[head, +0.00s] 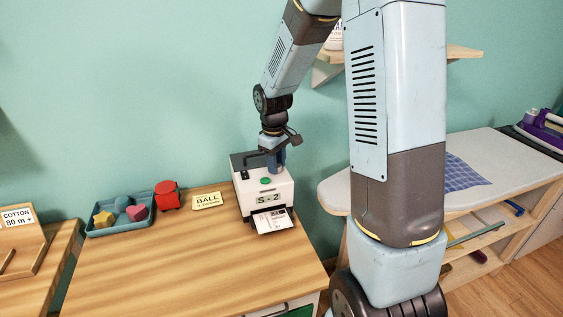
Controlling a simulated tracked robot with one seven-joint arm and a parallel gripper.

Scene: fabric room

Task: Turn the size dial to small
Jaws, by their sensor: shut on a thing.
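A white box-shaped machine (254,186) with a dark top stands at the right end of the wooden table. Its front has a green button (266,181) and a plate (268,198) reading what looks like "S - 2". A printed card (270,222) sticks out below the plate. My gripper (276,165) points down over the top of the machine, shut on a small blue part there, likely the size dial (274,168). The gripper and arm hide most of the dial, so its pointer cannot be seen.
A teal tray (121,229) with several coloured pieces, a red object (167,195) and a "BALL" card (207,200) lie left of the machine. The wooden table (180,265) is clear in front. An ironing board (335,192) stands at the right.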

